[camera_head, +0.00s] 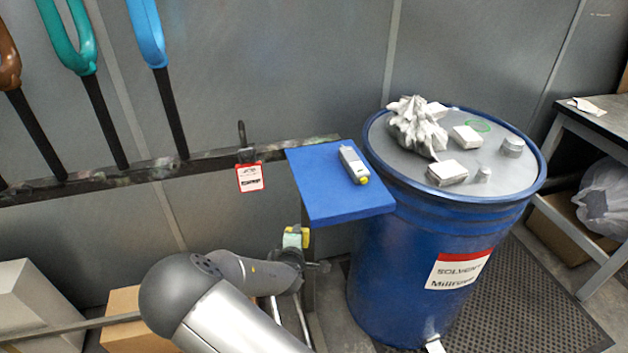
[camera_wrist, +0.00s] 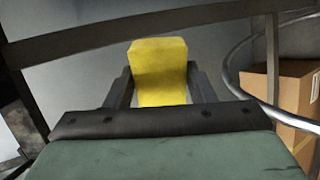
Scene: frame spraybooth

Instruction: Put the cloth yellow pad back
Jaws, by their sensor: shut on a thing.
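A yellow pad (camera_wrist: 160,65) stands between the two dark fingers of my gripper (camera_wrist: 159,85) in the wrist view. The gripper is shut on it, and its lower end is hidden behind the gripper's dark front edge. In the head view my gripper (camera_head: 300,262) is low, below the front left of the blue shelf (camera_head: 325,198). A small yellow piece with a pale patch (camera_head: 296,237) shows at its end, apparently the same pad. A crumpled grey-white cloth (camera_head: 417,127) lies on the blue drum's lid.
The blue drum (camera_head: 415,265) stands right of the shelf, with several pale blocks and a green ring (camera_head: 477,125) on its lid. A grey device with a yellow tip (camera_head: 354,164) lies on the shelf, whose left and front parts are bare. A cardboard box (camera_wrist: 292,90) is at right.

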